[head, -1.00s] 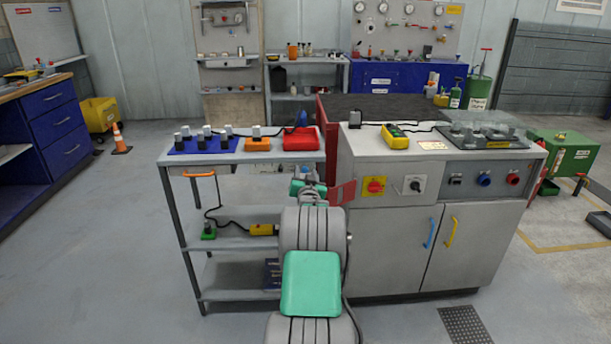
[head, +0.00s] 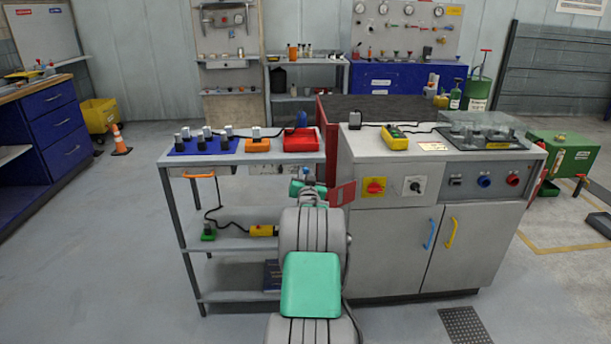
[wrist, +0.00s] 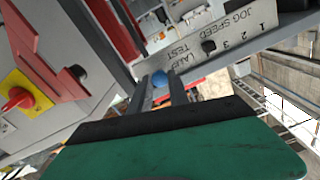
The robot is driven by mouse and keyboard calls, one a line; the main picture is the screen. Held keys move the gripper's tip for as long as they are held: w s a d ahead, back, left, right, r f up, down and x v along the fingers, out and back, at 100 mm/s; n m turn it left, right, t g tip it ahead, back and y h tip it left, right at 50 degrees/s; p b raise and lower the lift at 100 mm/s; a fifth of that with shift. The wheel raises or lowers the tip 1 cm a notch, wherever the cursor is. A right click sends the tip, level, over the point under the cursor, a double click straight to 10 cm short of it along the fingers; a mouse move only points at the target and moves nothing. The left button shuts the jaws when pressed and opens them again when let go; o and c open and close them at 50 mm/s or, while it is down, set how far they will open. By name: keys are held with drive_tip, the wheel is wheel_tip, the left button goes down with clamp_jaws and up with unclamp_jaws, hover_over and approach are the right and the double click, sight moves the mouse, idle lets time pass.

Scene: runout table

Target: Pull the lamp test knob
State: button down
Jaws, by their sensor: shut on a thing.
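In the wrist view the lamp test knob (wrist: 160,77) is a small blue round knob beside the "LAMP TEST" lettering on a light label plate (wrist: 215,40). My gripper (wrist: 161,88) is shut on it, its two dark fingers on either side. In the head view my gripper (head: 307,182) is at the front of the grey side table (head: 240,158), near its right end.
A red plate (head: 342,194) stands just right of my gripper, near the cabinet (head: 385,240). A yellow-backed red switch (head: 374,187) is further right. A black knob (wrist: 208,46) for jog speed sits beside the lamp test knob. Open floor lies left of the table.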

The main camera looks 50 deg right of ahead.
drive_tip(key=shift+s+a+f+b, duration=0.15)
drive_tip(key=shift+b, duration=0.15)
drive_tip(key=shift+s+a+b, duration=0.35)
drive_tip(key=shift+a+b, duration=0.1)
drive_tip(key=shift+b, duration=0.05)
drive_tip(key=c, duration=1.2)
unclamp_jaws()
drive_tip(key=v, duration=0.8)
drive_tip(key=shift+p, duration=0.35)
drive_tip(key=shift+r, duration=0.2)
